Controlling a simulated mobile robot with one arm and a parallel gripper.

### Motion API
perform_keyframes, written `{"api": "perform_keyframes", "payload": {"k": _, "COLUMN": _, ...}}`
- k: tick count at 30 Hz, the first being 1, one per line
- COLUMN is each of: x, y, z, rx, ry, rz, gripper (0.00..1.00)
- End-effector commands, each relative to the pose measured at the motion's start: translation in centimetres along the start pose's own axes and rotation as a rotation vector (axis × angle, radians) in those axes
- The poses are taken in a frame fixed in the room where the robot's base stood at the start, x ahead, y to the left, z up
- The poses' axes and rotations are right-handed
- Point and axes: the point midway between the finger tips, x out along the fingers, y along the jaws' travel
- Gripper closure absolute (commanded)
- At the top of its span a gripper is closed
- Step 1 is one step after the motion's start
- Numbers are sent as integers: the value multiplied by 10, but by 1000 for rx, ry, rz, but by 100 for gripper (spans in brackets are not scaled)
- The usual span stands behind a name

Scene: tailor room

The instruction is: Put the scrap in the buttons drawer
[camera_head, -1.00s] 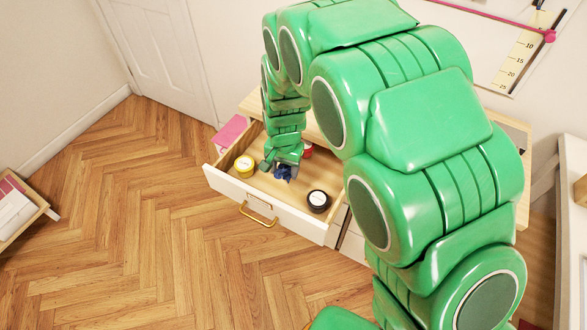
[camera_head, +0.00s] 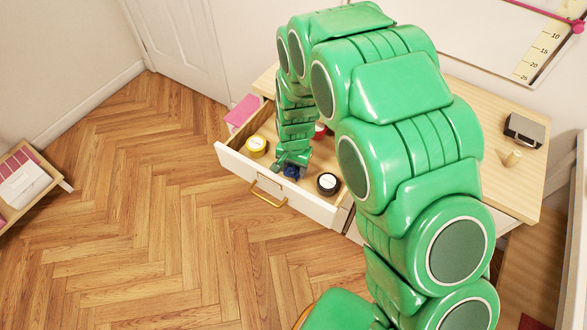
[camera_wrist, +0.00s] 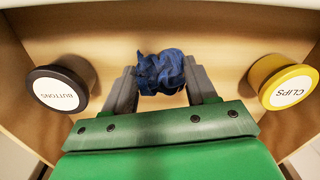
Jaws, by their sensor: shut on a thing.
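My gripper (camera_wrist: 162,85) is shut on a crumpled dark blue cloth scrap (camera_wrist: 160,70), held between its two grey fingers. The scrap also shows in the head view (camera_head: 291,171), partly hidden by my gripper. Both are inside or just above an open white-fronted drawer (camera_head: 280,194) with a wooden inside and a brass handle. I cannot tell if the scrap touches the drawer floor. A dark tub labelled BUTTONS (camera_wrist: 62,88) stands in the drawer on the left in the wrist view. A yellow tub labelled CLIPS (camera_wrist: 285,82) stands on the right there.
A red tub (camera_head: 320,130) is partly hidden behind my arm in the drawer. A pink item (camera_head: 241,113) sits beside the drawer's left end.

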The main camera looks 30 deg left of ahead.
Motion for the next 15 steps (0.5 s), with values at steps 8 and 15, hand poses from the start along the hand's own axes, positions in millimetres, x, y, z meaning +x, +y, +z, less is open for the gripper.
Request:
{"api": "perform_keyframes", "payload": {"k": 8, "x": 11, "y": 1, "z": 0, "rx": 0, "ry": -1, "rz": 1, "gripper": 71}}
{"api": "perform_keyframes", "payload": {"k": 15, "x": 13, "y": 1, "z": 1, "rx": 0, "ry": -2, "rz": 2, "gripper": 41}}
